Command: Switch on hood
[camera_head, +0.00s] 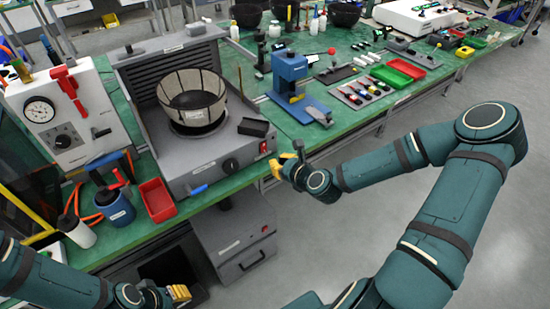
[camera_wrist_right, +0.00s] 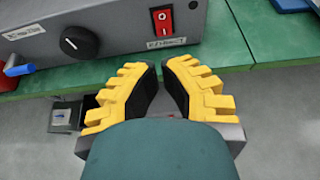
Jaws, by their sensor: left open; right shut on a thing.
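The grey hood unit (camera_head: 210,160) stands on the green bench, holding a round mesh basket (camera_head: 192,97). Its front panel has a black knob (camera_head: 230,165) and a red rocker switch (camera_head: 266,146). In the right wrist view the switch (camera_wrist_right: 163,20) is above the fingertips, beside the knob (camera_wrist_right: 79,42). My right gripper (camera_head: 290,163) is just in front of the panel, apart from the switch. In the wrist view its yellow fingers (camera_wrist_right: 162,67) are drawn close together; what they hold cannot be made out. My left gripper (camera_head: 168,295) is open, low at the lower left.
A blue press (camera_head: 290,80) stands right of the hood. A red bin (camera_head: 157,200) and a blue bottle (camera_head: 115,207) are left of it. A gauge panel (camera_head: 65,125) stands at the left. A grey cabinet (camera_head: 236,240) is below the bench. The floor at right is clear.

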